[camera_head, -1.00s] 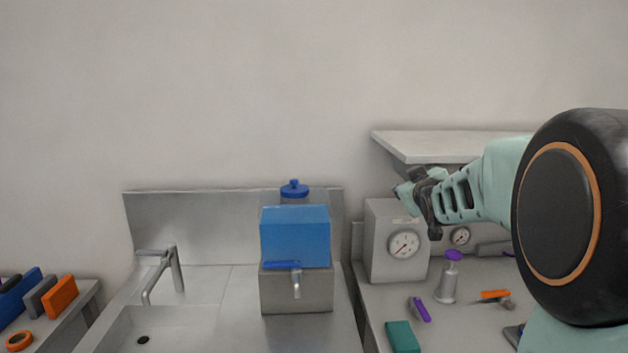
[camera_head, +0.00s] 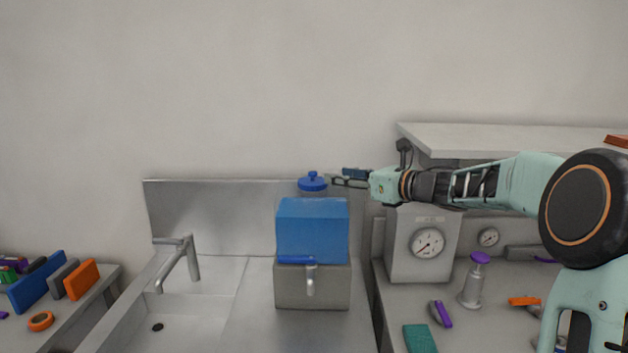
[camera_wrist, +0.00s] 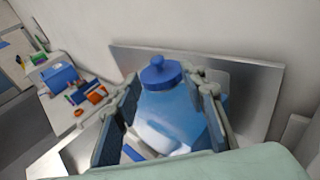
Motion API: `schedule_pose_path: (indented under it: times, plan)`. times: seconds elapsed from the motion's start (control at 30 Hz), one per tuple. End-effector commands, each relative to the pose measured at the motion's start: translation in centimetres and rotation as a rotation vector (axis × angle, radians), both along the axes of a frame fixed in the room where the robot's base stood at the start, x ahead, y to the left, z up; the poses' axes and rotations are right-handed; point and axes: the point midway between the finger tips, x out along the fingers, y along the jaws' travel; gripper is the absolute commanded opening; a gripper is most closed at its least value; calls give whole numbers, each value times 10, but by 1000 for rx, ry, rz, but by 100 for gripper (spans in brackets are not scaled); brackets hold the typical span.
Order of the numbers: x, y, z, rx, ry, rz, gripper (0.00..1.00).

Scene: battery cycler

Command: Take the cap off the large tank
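In the wrist view the cap (camera_wrist: 160,73) sits on the clear, bluish body of the tank (camera_wrist: 165,108). My gripper (camera_head: 350,178) is just right of the cap in the head view, at about its height, pointing left. In the wrist view the fingers of my gripper (camera_wrist: 171,88) are spread wide and empty, with the cap seen between and beyond them.
A steel backsplash (camera_head: 215,215) rises behind. The sink faucet (camera_head: 185,260) is left; a gauge box (camera_head: 424,245) and shelf (camera_head: 510,138) are right.

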Motion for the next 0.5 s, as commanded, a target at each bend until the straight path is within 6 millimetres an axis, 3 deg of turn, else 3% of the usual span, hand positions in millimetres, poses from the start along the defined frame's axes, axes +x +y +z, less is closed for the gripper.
schedule_pose_path:
  times: [0.2, 0.5]
  plan:
    - [23, 27, -3, -5, -3, 8, 38]
    - [39, 43, -6, -4, -2, 6, 38]
